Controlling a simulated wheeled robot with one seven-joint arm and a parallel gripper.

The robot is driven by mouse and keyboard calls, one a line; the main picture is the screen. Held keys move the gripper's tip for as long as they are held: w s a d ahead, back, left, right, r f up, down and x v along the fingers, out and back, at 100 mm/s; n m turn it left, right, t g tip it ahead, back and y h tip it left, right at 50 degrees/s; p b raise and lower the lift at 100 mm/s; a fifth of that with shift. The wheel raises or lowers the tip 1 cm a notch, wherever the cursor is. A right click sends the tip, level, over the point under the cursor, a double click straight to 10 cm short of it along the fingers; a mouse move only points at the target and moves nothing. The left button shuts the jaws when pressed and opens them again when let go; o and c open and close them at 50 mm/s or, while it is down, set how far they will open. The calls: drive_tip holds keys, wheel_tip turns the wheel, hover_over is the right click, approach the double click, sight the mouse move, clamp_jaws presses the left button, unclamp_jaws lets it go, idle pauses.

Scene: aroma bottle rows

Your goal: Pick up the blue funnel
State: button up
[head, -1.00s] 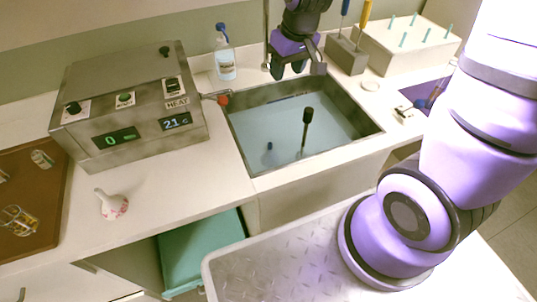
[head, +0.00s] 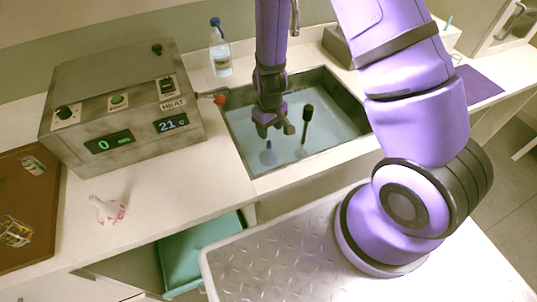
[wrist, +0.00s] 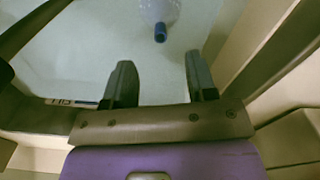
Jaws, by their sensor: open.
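A pale, see-through funnel with a blue spout (head: 268,154) sits in the water of the sink-like bath (head: 250,171), spout up. In the wrist view the funnel (wrist: 159,10) is at the top centre, its blue spout pointing towards my gripper, its upper part cut off by the frame edge. My gripper (head: 275,131) is over the bath, just above the funnel in the head view. In the wrist view my gripper (wrist: 160,62) is open, with nothing between its fingers; the spout lies just beyond the fingertips.
A black-topped rod (head: 307,121) stands in the bath close right of my gripper. A red-ended tap handle (head: 219,98) is at the left rim. A heater box (head: 122,101) stands left, a bottle (head: 221,55) behind.

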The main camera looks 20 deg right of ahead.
sight(269, 142)
drive_tip(key=shift+f, duration=5.1)
drive_tip(key=shift+c, duration=0.5)
clamp_jaws()
